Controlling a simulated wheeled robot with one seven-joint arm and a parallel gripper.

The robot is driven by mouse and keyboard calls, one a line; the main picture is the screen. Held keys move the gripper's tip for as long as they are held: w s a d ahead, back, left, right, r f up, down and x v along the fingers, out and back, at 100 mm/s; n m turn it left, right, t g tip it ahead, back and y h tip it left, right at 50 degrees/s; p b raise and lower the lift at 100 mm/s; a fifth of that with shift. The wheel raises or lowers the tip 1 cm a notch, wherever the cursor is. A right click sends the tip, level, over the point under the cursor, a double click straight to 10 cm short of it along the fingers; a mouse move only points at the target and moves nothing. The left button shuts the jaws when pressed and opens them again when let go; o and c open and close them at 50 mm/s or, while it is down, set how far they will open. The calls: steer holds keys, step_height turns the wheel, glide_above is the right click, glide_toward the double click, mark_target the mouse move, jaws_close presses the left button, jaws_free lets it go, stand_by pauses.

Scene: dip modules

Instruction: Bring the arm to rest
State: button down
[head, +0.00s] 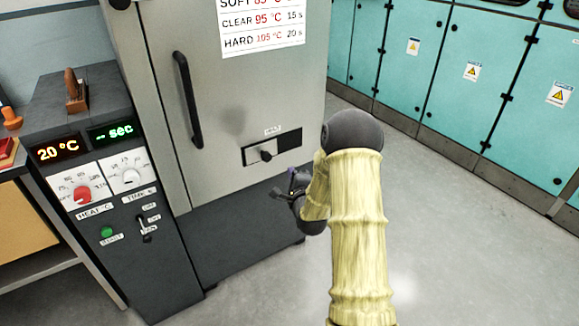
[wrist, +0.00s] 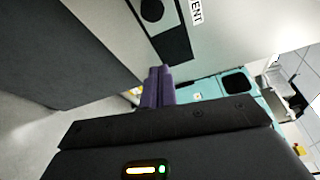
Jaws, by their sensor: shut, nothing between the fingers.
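My arm, in a pale yellow sleeve, stands in front of the grey oven cabinet in the head view. My gripper (head: 291,187) is at the arm's far end, low before the cabinet's lower front and partly hidden by the arm. In the wrist view my gripper's purple fingers (wrist: 157,88) are together with nothing between them. They point toward the cabinet face near the vent slider (wrist: 152,10). I cannot tell for sure whether they touch the cabinet, but they look apart from it.
The cabinet door (head: 225,120) is shut, with a dark handle (head: 187,100). The vent slider also shows in the head view (head: 268,151). A control panel (head: 110,200) with dials and a lever stands left. Teal lockers (head: 470,80) line the right. The floor (head: 450,240) there is clear.

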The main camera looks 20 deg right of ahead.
steer(key=shift+s, duration=0.55)
steer(key=s+a+r+n+g+y, duration=0.1)
steer(key=s+a+n+g, duration=0.5)
steer(key=s, duration=0.4)
steer(key=s+a+r+n+g+y, duration=0.1)
steer(key=s+a+n+g, duration=0.25)
steer(key=s+n, duration=0.55)
steer(key=s+a+r+n+g, duration=0.1)
steer(key=s+a+n+g, duration=0.35)
steer(key=s+n, duration=0.4)
step_height(320, 180, up, 30)
steer(key=s+m+p, duration=0.1)
steer(key=p, duration=2.8)
steer(key=shift+s+m+p, duration=0.2)
steer(key=shift+m+p, duration=0.15)
steer(key=shift+p, duration=0.05)
steer(key=shift+d, duration=0.15)
